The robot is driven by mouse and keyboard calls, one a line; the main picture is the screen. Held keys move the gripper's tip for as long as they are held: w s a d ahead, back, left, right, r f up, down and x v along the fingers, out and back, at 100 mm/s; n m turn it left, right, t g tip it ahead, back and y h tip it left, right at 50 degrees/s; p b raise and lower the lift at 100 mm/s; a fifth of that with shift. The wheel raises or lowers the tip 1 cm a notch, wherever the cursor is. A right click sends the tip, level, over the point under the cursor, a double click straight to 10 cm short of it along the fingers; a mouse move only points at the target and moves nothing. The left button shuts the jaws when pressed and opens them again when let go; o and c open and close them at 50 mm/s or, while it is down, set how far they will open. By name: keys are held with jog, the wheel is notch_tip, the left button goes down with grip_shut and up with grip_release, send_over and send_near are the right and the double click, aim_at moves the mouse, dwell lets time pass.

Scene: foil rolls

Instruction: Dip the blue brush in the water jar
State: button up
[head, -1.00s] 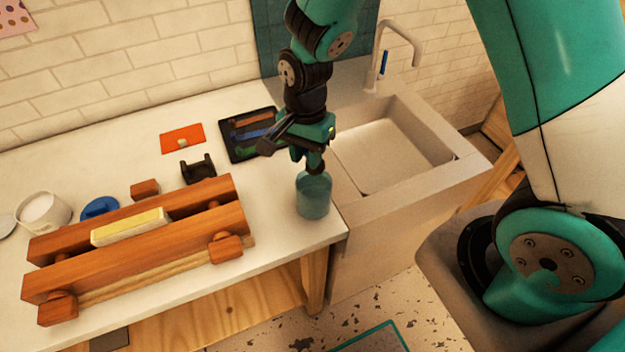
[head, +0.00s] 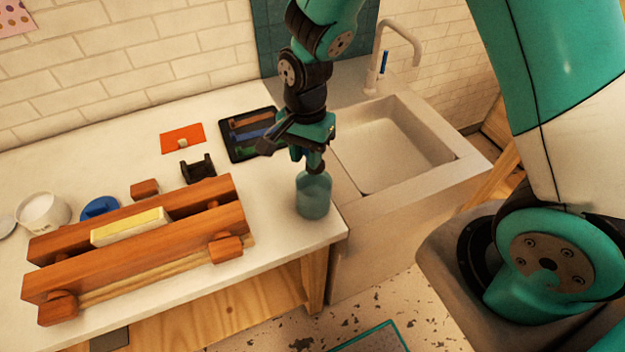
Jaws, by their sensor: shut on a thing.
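The water jar (head: 314,199), a translucent blue-green glass, stands upright near the counter's front right corner, beside the sink. My gripper (head: 315,164) points down right over the jar's mouth, its lower end at about rim height. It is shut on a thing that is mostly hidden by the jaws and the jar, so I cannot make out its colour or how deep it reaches. A black tray (head: 231,147) behind and left of the jar holds brown, blue and green strips, partly covered by my gripper. I cannot tell whether any of these is a brush.
A wooden rack (head: 140,253) with a pale yellow block fills the counter's left front. A black holder (head: 197,169), an orange card (head: 182,139), a blue round thing (head: 100,207) and a white pot (head: 43,212) stand behind it. The sink (head: 395,150) is right of the jar.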

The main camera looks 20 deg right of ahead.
dwell(0.4)
notch_tip(320, 180, up, 4)
jog(key=p, duration=0.3)
jog(key=shift+r+p, duration=0.1)
jog(key=shift+p, duration=0.2)
dwell(0.5)
